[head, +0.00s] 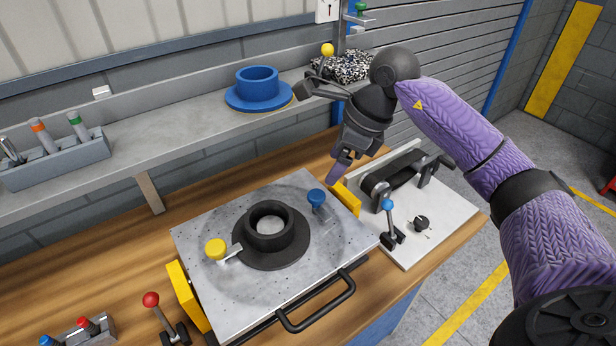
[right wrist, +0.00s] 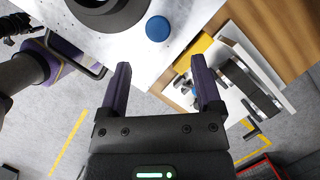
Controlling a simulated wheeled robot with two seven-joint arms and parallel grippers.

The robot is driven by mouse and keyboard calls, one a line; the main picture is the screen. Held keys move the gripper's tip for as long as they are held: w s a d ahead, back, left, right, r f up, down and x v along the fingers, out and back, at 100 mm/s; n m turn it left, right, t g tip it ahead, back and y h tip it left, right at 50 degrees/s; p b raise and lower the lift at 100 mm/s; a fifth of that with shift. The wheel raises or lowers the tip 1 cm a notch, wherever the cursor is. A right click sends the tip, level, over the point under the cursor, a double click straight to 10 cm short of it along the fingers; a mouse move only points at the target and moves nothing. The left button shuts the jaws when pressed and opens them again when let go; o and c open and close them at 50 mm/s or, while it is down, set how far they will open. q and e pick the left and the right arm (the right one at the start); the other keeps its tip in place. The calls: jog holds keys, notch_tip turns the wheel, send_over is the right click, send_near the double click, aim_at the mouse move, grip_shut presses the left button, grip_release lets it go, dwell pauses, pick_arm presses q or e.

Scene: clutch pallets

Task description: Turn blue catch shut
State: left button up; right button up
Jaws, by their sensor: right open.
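The blue catch (head: 317,197) is a round blue knob on a short metal stem near the far right corner of the grey metal plate (head: 215,232). In the right wrist view the blue catch (right wrist: 158,28) shows as a blue disc beyond the fingers, beside the dark ring. A black flanged ring (head: 270,235) sits mid-plate, with a yellow catch (head: 216,249) at its left. My right gripper (head: 341,168) is above and behind the blue catch, apart from it. In the right wrist view its fingers (right wrist: 160,85) are open with nothing between them. My left gripper is not in view.
A yellow block (head: 346,198) stands at the plate's right edge. To its right, a white board (head: 421,246) carries a blue-tipped lever (head: 388,205) and a black clamp. A red-tipped lever (head: 151,299) stands front left. A shelf holds a blue flanged ring (head: 258,90).

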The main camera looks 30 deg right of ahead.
aim_at(317, 194)
jog(key=x, duration=0.7)
jog(key=shift+s+a+f, duration=0.1)
jog(key=shift+f, duration=0.3)
grip_shut()
